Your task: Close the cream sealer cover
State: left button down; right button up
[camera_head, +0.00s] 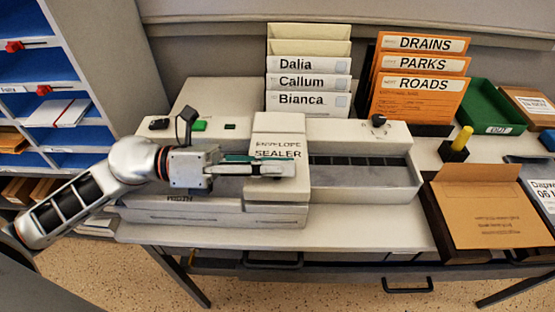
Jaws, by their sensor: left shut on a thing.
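The cream envelope sealer stands on the desk, with its cover (279,124) a blocky cream piece lettered "ENVELOPE SEALER" around the middle of the machine. To the right of the cover, a dark slotted strip (360,161) in the sealer's bed is exposed. My left gripper (283,169) comes in from the left, its fingers reaching across the cover's front below the lettering. It is shut on the cover; the fingers hide part of it, and the exact contact is hard to see. My right gripper is not in view.
Labelled cream folders (308,82) and orange folders (420,78) stand behind the sealer. The desk's front strip (340,236) is clear.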

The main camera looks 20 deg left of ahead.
pick_arm(q)
jog(key=shift+s+d, duration=0.1)
jog(key=c, duration=1.8)
grip_release()
jog(key=shift+r, duration=0.1)
jog(key=shift+c, duration=0.2)
jog(key=v, duration=1.2)
